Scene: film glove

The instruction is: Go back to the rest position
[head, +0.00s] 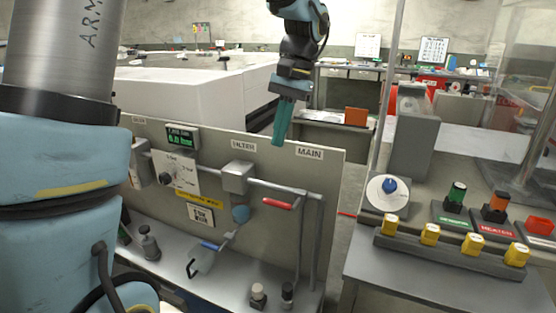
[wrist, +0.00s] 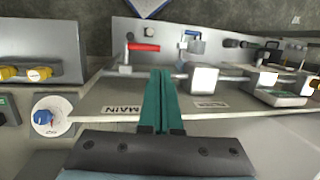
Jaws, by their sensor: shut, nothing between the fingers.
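My gripper (head: 281,140) has long teal fingers that point down, just above the top edge of the grey panel (head: 270,163), near the MAIN label (head: 309,153). In the wrist view my gripper (wrist: 161,75) shows its two teal fingers side by side, shut with nothing between them. The MAIN label (wrist: 121,110) lies just left of the fingers there. The red-handled valve (head: 278,203) is on the pipe below and apart from the gripper.
The panel carries a green display (head: 181,137) and a blue-handled valve (head: 212,246). On the right, a grey console holds a blue-knobbed dial (head: 389,187) and a row of yellow switches (head: 430,234). White benches (head: 190,95) stand behind. The air around the gripper looks clear.

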